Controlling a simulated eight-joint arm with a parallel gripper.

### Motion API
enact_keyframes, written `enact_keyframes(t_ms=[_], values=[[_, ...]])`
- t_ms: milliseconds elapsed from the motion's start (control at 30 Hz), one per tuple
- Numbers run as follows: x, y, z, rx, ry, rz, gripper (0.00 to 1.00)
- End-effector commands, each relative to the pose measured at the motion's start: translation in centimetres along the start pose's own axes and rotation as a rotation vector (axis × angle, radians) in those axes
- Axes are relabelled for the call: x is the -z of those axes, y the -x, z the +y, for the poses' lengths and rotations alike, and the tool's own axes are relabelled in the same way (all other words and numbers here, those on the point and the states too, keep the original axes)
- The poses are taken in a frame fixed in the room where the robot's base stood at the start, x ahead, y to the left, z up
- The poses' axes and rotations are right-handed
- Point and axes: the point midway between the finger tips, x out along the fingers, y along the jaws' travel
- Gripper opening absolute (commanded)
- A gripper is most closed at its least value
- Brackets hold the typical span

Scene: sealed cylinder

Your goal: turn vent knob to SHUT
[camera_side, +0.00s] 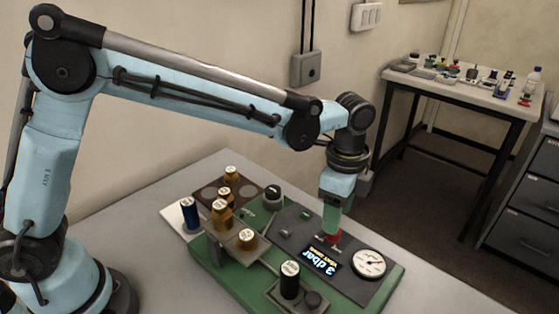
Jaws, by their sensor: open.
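My gripper (331,229) points down over the instrument panel (293,228) and is open. Its tips are at or just above a small red part (333,239), mostly hidden behind them. I cannot tell whether they touch it. A dark round knob (272,191) with a pale base stands at the panel's back left, apart from my gripper. No label is readable, so I cannot tell which is the vent knob or where it points. A lit display (321,262) shows tilted text that seems to read 3 dbar. A round white dial gauge (369,263) sits to its right.
The panel is on a green base (235,282) on a grey table (438,285). The table's right side is clear. A bench with small items (460,85) is far behind.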

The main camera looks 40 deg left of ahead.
Motion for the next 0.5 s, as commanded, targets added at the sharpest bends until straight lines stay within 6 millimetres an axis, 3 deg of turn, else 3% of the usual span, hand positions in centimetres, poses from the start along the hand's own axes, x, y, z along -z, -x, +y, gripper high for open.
enact_keyframes(t_ms=[200, 500], values=[[0.0, -3.1, 0.0, 0.0, 0.001, 0.001, 0.55], [0.0, -4.2, 0.0, 0.0, 0.001, 0.001, 0.55]])
